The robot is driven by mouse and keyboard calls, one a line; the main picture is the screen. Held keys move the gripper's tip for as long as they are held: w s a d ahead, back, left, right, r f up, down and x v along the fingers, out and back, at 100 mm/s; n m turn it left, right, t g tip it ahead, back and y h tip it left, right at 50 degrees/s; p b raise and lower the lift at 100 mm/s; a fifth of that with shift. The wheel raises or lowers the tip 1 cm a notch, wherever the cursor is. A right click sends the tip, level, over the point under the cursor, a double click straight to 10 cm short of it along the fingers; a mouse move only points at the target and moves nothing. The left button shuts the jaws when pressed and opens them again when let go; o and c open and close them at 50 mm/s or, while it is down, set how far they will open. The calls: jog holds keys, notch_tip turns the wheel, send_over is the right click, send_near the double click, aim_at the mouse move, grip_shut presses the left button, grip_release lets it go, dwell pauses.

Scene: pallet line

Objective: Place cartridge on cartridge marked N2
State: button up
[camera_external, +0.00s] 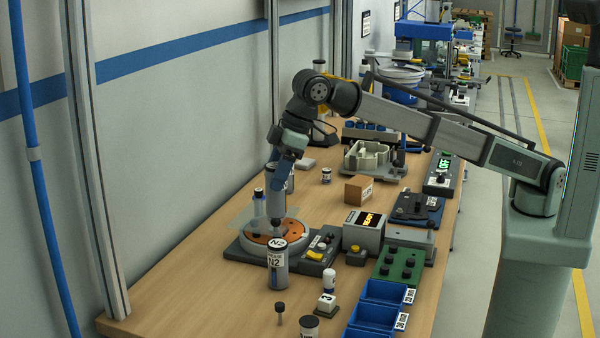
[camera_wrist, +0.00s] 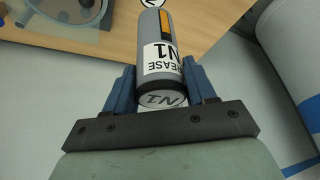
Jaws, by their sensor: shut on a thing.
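The cartridge marked N2 (camera_external: 277,268) stands upright near the front of the bench, a grey cylinder with a white label and a white marked top. My gripper (camera_external: 284,165) is above and behind it in the external view. It is shut on a grey cartridge (camera_external: 276,202), partly hidden by the fingers. In the wrist view this cartridge (camera_wrist: 158,65) has a white label reading N1 and a white marked end, between the blue fingers of my gripper (camera_wrist: 160,75). Part of a white marked top (camera_wrist: 151,3) shows beyond it at the upper edge.
A base with an orange disc (camera_external: 262,240) and a clear plate lies close behind the N2 cartridge. A lit display box (camera_external: 363,232), a green block (camera_external: 398,264) and blue bins (camera_external: 381,292) stand to the right. The bench's front left (camera_external: 190,290) is clear.

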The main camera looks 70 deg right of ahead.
aim_at(277, 202)
jog(key=shift+f, duration=3.45)
jog(key=shift+f, duration=0.15)
jog(key=o, duration=1.2)
jog(key=v, duration=1.2)
jog(key=shift+a, duration=0.1)
